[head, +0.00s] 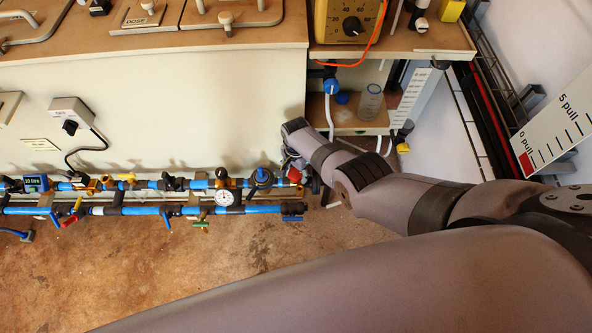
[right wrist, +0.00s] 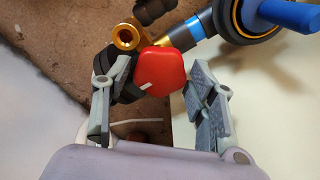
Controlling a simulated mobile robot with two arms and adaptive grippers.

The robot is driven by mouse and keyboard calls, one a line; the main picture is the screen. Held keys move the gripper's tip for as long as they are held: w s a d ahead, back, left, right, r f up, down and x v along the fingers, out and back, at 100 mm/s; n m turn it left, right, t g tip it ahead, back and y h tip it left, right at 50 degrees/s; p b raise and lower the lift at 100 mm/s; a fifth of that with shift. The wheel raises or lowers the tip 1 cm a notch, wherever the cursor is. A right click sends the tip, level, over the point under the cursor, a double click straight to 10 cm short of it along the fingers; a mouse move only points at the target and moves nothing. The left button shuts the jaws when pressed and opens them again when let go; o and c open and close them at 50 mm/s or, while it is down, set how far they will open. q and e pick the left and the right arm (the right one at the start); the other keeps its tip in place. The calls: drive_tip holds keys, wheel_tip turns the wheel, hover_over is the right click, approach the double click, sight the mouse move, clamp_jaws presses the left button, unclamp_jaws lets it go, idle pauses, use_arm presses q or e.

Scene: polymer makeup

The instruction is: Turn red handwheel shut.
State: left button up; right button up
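The red handwheel (right wrist: 163,70) is a rounded red knob with a small white mark, in the upper middle of the right wrist view. In the head view a small part of the red handwheel (head: 295,176) shows at the right end of the upper blue pipe. My right gripper (right wrist: 160,80) has one finger on each side of the red handwheel, its pads at or very close to the rim. Whether both pads press on it is unclear. In the head view my right gripper (head: 296,166) is mostly hidden by its wrist. My left gripper is out of view.
Two blue pipes (head: 150,210) with several valves run along the cabinet (head: 180,100). A pressure gauge (head: 224,198) and a blue-topped valve (head: 262,178) stand close left of the handwheel. A shelf (head: 350,125) with a beaker (head: 371,102) is behind my right arm. Brown floor (head: 200,270) is clear below.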

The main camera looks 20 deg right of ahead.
sight(296, 173)
drive_tip(key=shift+o, duration=1)
drive_tip(key=shift+r, duration=0.1)
wheel_tip(296, 173, up, 12)
idle(0.6)
